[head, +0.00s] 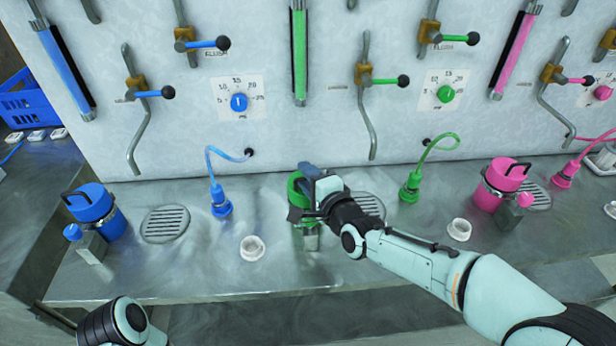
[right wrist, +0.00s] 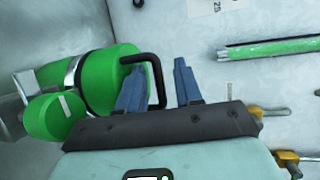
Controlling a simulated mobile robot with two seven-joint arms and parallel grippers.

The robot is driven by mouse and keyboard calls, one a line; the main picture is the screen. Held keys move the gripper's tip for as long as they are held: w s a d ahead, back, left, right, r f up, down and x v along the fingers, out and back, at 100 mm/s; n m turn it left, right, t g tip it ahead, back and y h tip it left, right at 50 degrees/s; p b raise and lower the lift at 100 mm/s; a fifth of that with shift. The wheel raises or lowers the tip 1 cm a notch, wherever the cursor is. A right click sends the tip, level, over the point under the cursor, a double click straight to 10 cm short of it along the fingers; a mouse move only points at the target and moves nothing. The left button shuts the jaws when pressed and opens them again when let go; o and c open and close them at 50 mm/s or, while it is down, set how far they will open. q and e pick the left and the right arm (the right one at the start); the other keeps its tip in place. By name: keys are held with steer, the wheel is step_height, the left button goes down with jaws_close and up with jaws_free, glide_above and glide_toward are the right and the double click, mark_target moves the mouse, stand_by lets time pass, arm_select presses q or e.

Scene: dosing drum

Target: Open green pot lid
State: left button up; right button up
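The green pot (head: 298,189) stands on the metal counter, mostly hidden behind my right gripper (head: 313,178) in the head view. In the right wrist view the green pot (right wrist: 95,75) shows its lid with a black bar handle (right wrist: 155,70). A round green cap (right wrist: 55,117) sits beside it. My right gripper's two blue fingers (right wrist: 158,88) are apart, with the upright of the black handle between them. The handle does not appear pinched. Part of my left arm shows at the bottom left of the head view; its gripper is out of frame.
A blue pot (head: 92,206) stands at the left and a pink pot (head: 497,188) at the right. Blue (head: 220,200) and green (head: 410,188) hose plugs stand on the counter. A white ring (head: 252,249) and a drain grate (head: 165,223) lie left of the gripper.

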jaws_close()
steer(key=shift+r, duration=0.1)
